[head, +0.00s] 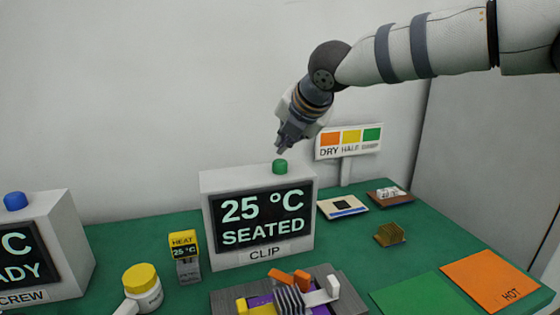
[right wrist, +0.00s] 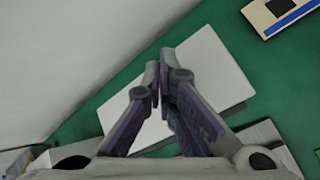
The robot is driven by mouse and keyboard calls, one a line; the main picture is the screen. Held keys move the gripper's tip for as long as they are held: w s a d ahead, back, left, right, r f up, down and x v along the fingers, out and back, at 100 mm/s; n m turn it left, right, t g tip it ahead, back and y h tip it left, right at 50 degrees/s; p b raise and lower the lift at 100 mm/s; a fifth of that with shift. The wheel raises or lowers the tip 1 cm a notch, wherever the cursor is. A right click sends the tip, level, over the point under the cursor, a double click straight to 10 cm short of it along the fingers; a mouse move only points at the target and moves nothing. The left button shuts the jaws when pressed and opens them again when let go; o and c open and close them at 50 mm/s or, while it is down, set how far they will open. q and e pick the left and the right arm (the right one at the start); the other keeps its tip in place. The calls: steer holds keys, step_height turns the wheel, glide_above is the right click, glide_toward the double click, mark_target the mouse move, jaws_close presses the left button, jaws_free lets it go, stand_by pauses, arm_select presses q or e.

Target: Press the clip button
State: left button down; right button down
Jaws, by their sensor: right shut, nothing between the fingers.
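The clip station is a white box (head: 258,184) with a dark screen that reads 25 °C SEATED and a CLIP label below it. The green clip button (head: 280,167) sits on top of the box, towards its right side. My right gripper (head: 281,150) is shut and empty, pointing down just above the green button with a small gap. In the right wrist view the shut fingertips (right wrist: 160,68) are over the white box top (right wrist: 205,75), and the button is hidden behind them. My left gripper is not in view.
A screw station (head: 65,222) with a blue button stands at left. A DRY sign (head: 349,142) rises behind at right. Green and orange mats (head: 490,281) lie front right.

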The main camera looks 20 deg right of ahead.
mark_target(284, 160)
steer(key=shift+f, duration=0.45)
steer(key=shift+f, duration=0.65)
stand_by(0.9)
steer(key=shift+r, duration=1.05)
steer(key=shift+r, duration=2.55)
